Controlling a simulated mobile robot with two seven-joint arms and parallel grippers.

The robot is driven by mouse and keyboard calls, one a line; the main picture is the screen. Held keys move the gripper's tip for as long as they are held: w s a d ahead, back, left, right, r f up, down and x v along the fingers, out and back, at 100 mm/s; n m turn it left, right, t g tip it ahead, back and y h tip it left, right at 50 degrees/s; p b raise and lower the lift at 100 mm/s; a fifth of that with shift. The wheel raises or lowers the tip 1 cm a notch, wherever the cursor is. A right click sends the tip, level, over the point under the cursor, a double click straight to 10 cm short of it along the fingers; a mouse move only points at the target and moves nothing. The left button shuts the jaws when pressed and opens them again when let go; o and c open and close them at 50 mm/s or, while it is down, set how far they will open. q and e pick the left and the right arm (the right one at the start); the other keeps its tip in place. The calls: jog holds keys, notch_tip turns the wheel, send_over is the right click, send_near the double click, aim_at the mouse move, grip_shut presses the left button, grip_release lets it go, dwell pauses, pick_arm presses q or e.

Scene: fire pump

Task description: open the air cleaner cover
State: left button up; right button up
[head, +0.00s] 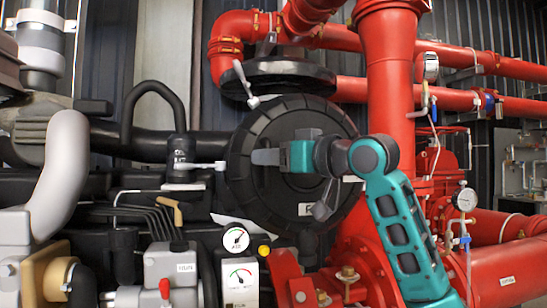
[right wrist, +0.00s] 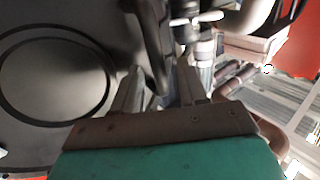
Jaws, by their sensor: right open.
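The air cleaner cover (head: 335,120) is a large round black disc in the middle of the head view, and it looks closed. Its face with a raised ring (right wrist: 50,82) fills the left of the right wrist view. My right gripper (head: 254,157) is in front of the cover's left part, fingers pointing left. In the right wrist view the gripper (right wrist: 160,85) is open, and a dark curved edge (right wrist: 152,45) lies between and beyond the fingertips. I cannot tell whether they touch it. My right arm hides part of the cover's middle. My left gripper is out of view.
A white lever (head: 195,165) sticks out just left of the cover. A black curved hose (head: 150,88) stands further left. Red pipes (head: 390,80) crowd the right side. Gauges (head: 236,239) stand below the cover on the left.

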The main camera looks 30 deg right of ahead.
jog(key=shift+c, duration=0.4)
grip_shut()
dwell(0.4)
